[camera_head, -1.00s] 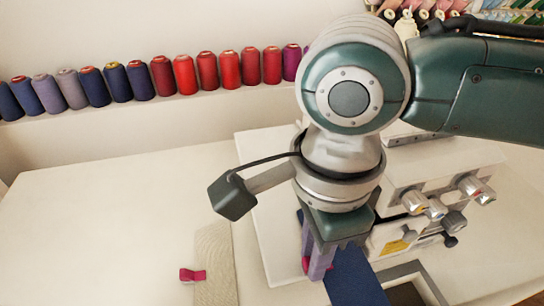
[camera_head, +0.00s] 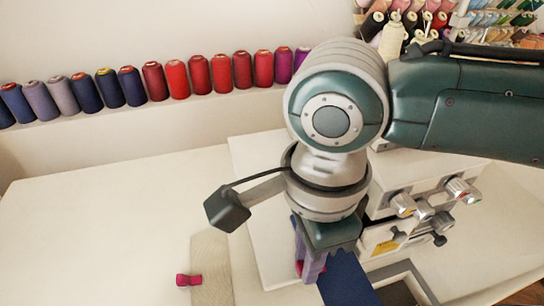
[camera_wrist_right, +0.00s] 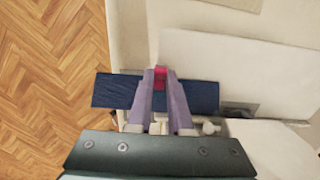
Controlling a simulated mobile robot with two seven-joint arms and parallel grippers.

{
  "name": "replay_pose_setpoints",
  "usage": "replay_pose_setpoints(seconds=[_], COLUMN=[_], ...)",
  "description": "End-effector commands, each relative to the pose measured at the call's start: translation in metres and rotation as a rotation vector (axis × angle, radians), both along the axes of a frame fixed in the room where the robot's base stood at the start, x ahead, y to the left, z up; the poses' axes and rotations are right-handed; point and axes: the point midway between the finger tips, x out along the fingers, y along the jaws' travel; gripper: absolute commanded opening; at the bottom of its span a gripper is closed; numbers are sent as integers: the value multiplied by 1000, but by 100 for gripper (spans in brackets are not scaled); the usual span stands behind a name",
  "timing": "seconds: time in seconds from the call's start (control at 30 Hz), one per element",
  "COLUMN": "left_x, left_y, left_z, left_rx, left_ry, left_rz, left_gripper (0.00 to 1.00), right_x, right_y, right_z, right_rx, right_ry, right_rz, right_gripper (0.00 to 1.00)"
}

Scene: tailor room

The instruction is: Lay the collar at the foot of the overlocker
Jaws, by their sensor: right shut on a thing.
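My right gripper (camera_head: 309,276) points down at the front of the overlocker and is shut on the collar (camera_head: 346,280), a flat dark blue strip. In the right wrist view the collar (camera_wrist_right: 115,92) sticks out on both sides of the purple fingers (camera_wrist_right: 160,84). A small pink-red patch shows at the fingertips; I cannot tell what it is. The overlocker (camera_head: 426,172) is a white machine with several dials, partly hidden behind my right arm. Whether the collar touches the surface below is unclear. My left gripper is out of view.
A small dark pink item (camera_head: 189,280) lies by a beige strip (camera_head: 211,268) on the white table (camera_head: 100,235). The table's left part is clear. Several thread spools (camera_head: 178,79) line the wall ledge. A dark-rimmed opening (camera_head: 400,288) is below the machine.

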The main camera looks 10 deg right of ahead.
Motion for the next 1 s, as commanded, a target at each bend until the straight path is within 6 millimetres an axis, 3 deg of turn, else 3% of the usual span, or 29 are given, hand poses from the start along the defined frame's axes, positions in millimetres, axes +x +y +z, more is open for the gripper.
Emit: replay_pose_setpoints(seconds=[0.23, 0.27, 0.57, 0.83, 1.0], left_x=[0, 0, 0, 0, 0], left_y=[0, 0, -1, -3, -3], left_z=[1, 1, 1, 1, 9], left_rx=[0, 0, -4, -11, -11], left_ry=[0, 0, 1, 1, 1], left_rz=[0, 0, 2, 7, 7], left_gripper=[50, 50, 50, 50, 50], right_x=[0, 0, 0, 0, 0], right_y=[0, 0, 0, 0, 0], right_z=[0, 0, 0, 1, 23], right_rx=[0, 0, 0, 1, 3], right_ry=[0, 0, 0, 0, -2], right_rz=[1, 0, 0, 0, 0], right_gripper=[0, 19, 53, 53, 53])
